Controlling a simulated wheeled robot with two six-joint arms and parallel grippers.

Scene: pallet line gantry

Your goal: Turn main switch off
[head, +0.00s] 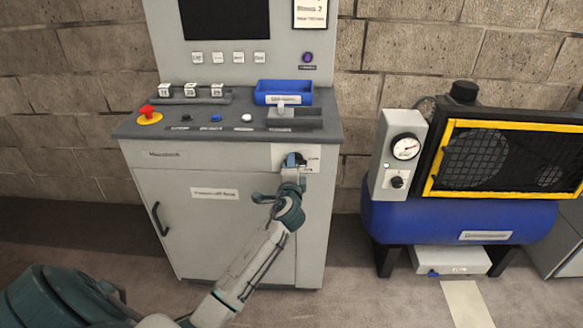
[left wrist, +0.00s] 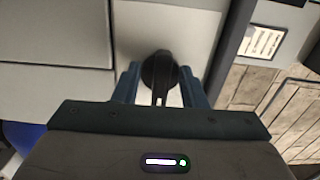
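The main switch is a black rotary knob with a narrow handle on a light plate at the upper right of the cabinet front. In the left wrist view the knob (left wrist: 160,68) sits between the two fingers of my left gripper (left wrist: 160,88), its handle pointing toward the gripper's palm. The fingers are spread, one on each side, with gaps beside the narrow handle. In the head view my left gripper (head: 291,168) reaches the switch plate (head: 312,153) and mostly hides the knob. My right gripper shows in neither view.
The grey cabinet (head: 226,220) has a console top with a red emergency button (head: 147,111), small buttons and a blue tray (head: 284,87). A blue compressor (head: 425,222) with a gauge (head: 405,146) stands to the right. The floor before the cabinet looks clear.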

